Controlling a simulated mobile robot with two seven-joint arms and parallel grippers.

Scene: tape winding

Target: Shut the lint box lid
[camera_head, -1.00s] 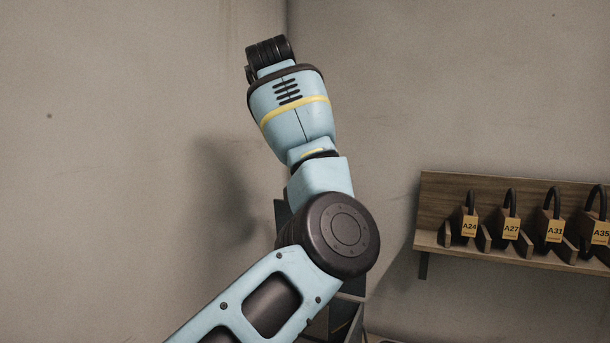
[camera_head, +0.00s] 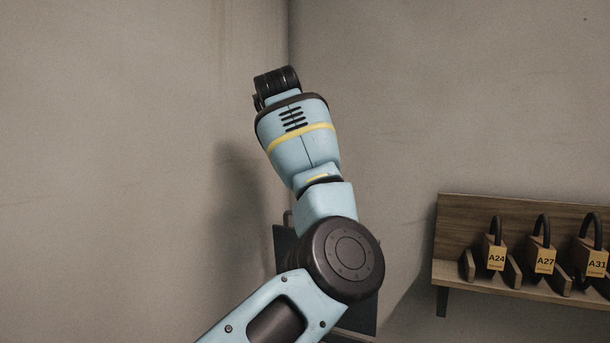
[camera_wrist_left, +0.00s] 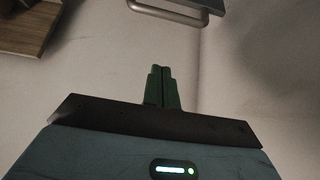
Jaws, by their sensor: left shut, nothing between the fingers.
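A dark upright panel (camera_head: 284,250), which looks like the raised lint box lid, stands by the room corner, mostly hidden behind my left arm. A thin metal handle (camera_head: 287,218) shows at its top left. In the left wrist view a metal bar handle (camera_wrist_left: 168,14) on a dark edge is at the top, ahead of and apart from the fingertips. My left gripper (camera_wrist_left: 160,70) is shut and empty, its green fingers together. In the head view the gripper's fingers are hidden behind my raised arm. My right gripper is not in view.
A wooden wall shelf (camera_head: 480,274) with several tagged padlocks is at the right; the corner of a wooden piece (camera_wrist_left: 30,25) shows at the wrist view's top left. Bare walls close in behind the arm. The wall space left of the arm is clear.

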